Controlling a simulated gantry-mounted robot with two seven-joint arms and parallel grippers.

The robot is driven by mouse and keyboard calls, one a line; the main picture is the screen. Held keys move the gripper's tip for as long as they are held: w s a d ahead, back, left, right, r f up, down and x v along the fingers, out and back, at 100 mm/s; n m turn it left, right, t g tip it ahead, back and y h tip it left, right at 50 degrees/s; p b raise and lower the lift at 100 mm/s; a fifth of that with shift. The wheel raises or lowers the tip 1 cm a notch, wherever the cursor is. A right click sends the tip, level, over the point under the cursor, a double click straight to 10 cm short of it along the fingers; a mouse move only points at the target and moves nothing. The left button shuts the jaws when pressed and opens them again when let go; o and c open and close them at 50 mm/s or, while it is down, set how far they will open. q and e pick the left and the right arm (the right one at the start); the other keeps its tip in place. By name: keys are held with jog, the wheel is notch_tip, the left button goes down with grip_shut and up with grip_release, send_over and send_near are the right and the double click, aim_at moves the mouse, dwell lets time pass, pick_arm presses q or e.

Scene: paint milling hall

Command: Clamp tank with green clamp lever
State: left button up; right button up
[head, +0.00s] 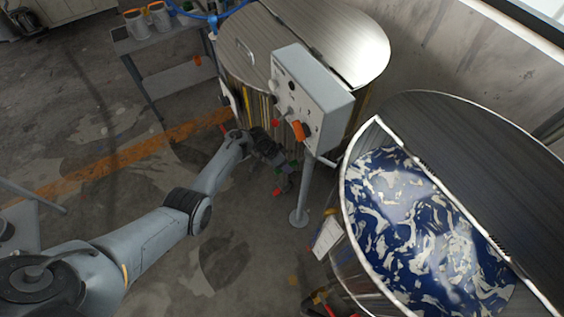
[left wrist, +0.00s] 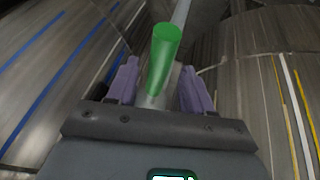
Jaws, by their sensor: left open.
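The green clamp lever (left wrist: 163,55) shows in the left wrist view as a green rod. Its near end lies between the two purple fingers of my left gripper (left wrist: 160,88), which are open, with a gap visible on either side. In the head view my left gripper (head: 280,172) is low beside the rear tank (head: 243,97), near the control box's post. The right tank (head: 346,215) is open and holds blue and cream swirled paint. My right gripper is not in view.
A grey control box (head: 312,95) with an orange knob stands on a post (head: 304,190) close to my left gripper, between the tanks. A side table (head: 165,35) with several cans stands at the back left. The floor at left is mostly clear.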

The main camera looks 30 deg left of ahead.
pick_arm(q)
jog(key=p+v, duration=0.4)
jog(key=v, duration=0.6)
jog(key=shift+a+r, duration=0.25)
jog(key=shift+r, duration=0.05)
jog(key=shift+s, duration=0.1)
